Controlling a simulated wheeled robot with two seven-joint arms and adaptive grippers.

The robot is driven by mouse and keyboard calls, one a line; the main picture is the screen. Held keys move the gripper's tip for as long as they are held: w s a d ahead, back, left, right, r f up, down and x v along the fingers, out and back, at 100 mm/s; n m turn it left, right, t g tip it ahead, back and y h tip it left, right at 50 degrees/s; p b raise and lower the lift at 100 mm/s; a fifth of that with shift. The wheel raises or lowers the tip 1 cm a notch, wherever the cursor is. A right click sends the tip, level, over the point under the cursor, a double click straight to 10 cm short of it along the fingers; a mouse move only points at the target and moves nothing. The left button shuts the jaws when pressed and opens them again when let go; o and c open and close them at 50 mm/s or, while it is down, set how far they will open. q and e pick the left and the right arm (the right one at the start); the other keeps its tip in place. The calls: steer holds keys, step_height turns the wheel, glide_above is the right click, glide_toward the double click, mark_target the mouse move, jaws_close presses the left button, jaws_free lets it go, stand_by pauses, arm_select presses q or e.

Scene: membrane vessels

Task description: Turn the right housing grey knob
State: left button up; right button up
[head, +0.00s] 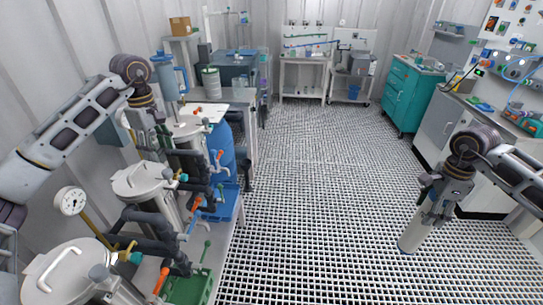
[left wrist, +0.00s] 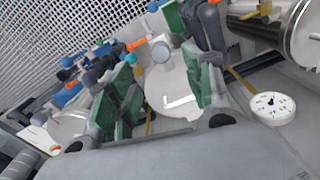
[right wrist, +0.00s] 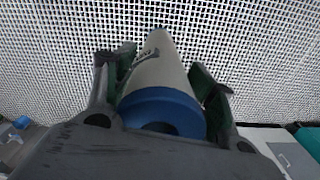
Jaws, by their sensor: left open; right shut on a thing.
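Silver membrane housings with round lids stand in a row at the left of the head view: a near one (head: 70,272), a middle one (head: 145,180) and a far one (head: 188,130). Grey knobs sit at the lid edges of the near housing (head: 98,272) and the middle one (head: 168,173). Which is the right housing I cannot tell. My left gripper (head: 155,142) is open and empty above the row. In the left wrist view a lid (left wrist: 170,88) and a grey knob (left wrist: 160,52) show beyond its fingers. My right gripper (head: 436,200) is shut on a white cylinder (right wrist: 158,68) with a blue end.
Dark pipes (head: 150,225) with orange and teal valve handles run beside the housings. A gauge (head: 70,201) rises at the left. A blue tank (head: 222,150) stands behind. The grating floor (head: 310,170) is open in the middle; a white cabinet (head: 440,120) stands right.

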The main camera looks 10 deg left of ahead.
mark_target(166, 171)
arm_select(q)
steer(key=shift+f+b, duration=0.45)
steer(key=shift+f, duration=3.85)
steer(key=c, duration=1)
steer(key=shift+c, duration=0.3)
